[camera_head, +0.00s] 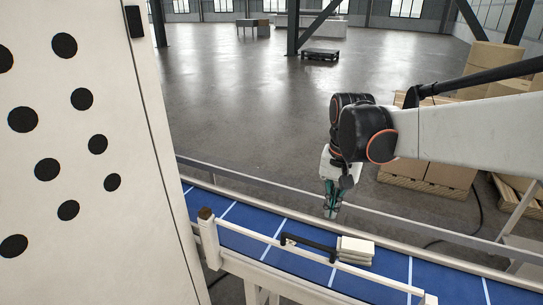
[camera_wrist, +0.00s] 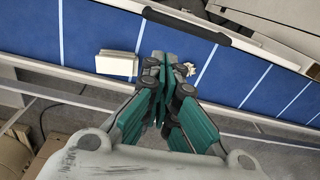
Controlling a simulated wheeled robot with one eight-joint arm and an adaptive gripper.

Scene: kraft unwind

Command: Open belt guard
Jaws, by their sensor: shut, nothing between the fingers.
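The belt guard shows as a white rail (camera_head: 258,236) along the near side of the blue conveyor, between a post at the left and the lower right. A black bar handle (camera_head: 308,246) is fixed to it; the handle also shows at the top of the wrist view (camera_wrist: 187,25). My gripper (camera_head: 331,212) is shut and empty. It hangs fingers down above the belt's far side, beyond the handle and apart from it. In the wrist view its closed teal fingers (camera_wrist: 165,58) point toward the handle, with blue belt between. Whether the guard is latched cannot be told.
A stack of flat white pieces (camera_head: 355,250) lies on the blue belt (camera_head: 395,269), right of the handle. A small pale item (camera_wrist: 190,69) lies near my fingertips. A tall white panel with black dots (camera_head: 75,150) fills the left. Cartons on pallets (camera_head: 440,172) stand behind my arm.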

